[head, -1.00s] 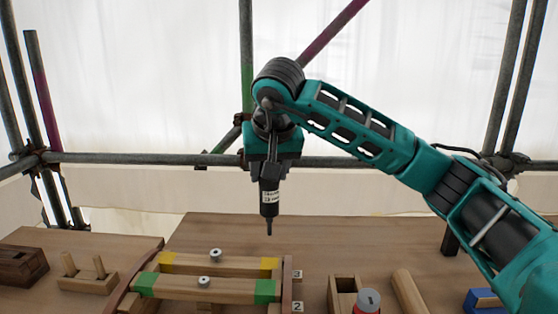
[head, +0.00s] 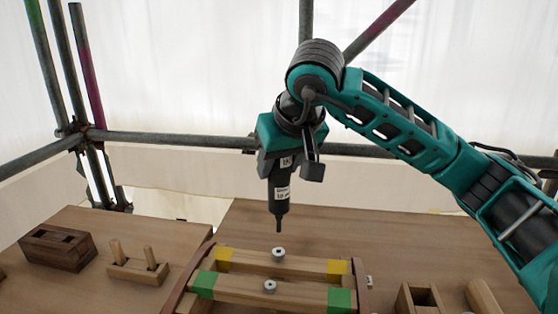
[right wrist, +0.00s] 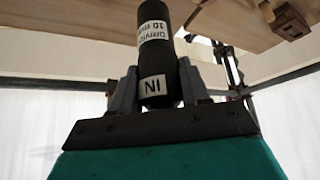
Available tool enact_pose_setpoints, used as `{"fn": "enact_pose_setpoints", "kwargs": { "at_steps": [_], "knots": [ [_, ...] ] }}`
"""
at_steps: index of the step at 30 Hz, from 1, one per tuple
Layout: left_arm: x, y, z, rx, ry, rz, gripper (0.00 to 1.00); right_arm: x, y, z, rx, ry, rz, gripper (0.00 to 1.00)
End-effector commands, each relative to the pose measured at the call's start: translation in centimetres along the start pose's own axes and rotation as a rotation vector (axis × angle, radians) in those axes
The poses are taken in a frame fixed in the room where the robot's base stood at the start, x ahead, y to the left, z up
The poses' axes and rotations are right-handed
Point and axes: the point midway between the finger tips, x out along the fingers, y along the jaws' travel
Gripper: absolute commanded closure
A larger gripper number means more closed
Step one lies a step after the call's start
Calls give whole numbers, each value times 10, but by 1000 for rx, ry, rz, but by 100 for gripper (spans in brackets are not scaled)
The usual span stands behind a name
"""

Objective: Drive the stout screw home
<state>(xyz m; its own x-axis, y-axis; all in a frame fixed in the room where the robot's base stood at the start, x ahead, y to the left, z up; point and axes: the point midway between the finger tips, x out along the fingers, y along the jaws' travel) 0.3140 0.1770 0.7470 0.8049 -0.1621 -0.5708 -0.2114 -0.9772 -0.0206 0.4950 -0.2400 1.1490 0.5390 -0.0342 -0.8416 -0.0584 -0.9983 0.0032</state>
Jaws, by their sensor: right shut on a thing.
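My right gripper (head: 288,168) is shut on a black cylindrical driver (head: 279,193) with white labels. The driver also fills the middle of the right wrist view (right wrist: 156,50), between the two fingers. Its thin bit points down and shows just above a silver screw (head: 278,253) on the yellow-ended wooden bar (head: 308,268), with a visible gap in the picture. A second silver screw (head: 270,287) stands on the green-ended bar (head: 240,290) in front. I cannot tell which screw is the stout one. My left gripper is out of view.
Brown curved side rails (head: 198,262) flank the bars. A two-peg wooden block (head: 136,268) and a dark wooden box (head: 58,247) stand at left. An open wooden box (head: 419,299) and a round wooden piece (head: 483,297) are at right. Scaffold poles stand behind the bench.

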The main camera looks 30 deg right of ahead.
Motion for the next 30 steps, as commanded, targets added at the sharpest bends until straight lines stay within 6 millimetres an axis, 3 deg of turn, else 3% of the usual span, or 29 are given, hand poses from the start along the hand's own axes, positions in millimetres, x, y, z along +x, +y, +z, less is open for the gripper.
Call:
{"fn": "enact_pose_setpoints", "kwargs": {
  "at_steps": [24,30],
  "knots": [
    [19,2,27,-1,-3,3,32,35,0,22,1,3,-1,99],
    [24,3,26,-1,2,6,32,40,0,26,1,3,-1,99]
  ]
}}
